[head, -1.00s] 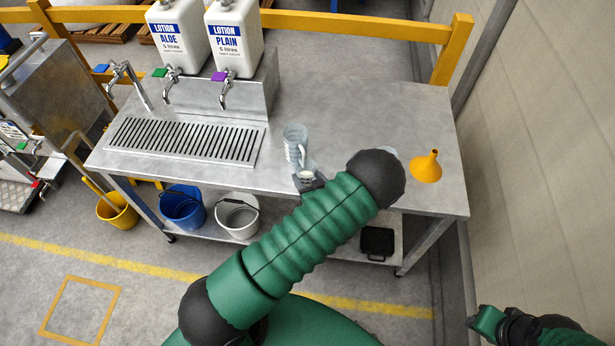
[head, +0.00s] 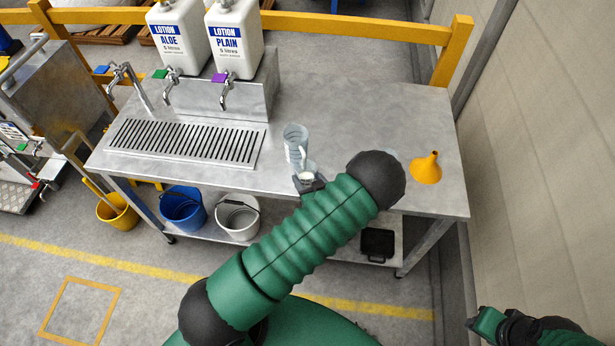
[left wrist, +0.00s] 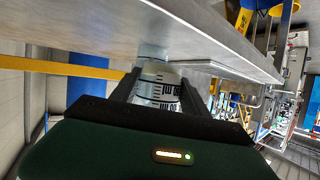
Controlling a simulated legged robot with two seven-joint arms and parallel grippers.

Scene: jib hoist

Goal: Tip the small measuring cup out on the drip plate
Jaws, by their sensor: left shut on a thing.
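The drip plate (head: 240,146) is the slotted metal grate at the left of the steel bench, under the taps. My left gripper (head: 308,182) is at the bench's front edge, right of the drip plate and apart from it. It is shut on the small measuring cup (head: 307,177), a clear cup. In the left wrist view the cup (left wrist: 158,85) sits between the two fingers, with black scale marks on its side. Its contents cannot be made out. My right gripper (head: 488,322) is at the lower right, away from the bench; its jaws are unclear.
A larger clear measuring jug (head: 296,138) stands just behind the cup. A yellow funnel (head: 427,168) is at the bench's right. Two lotion containers (head: 235,40) stand behind the taps. My left arm covers part of the bench's front; the bench's back right is clear.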

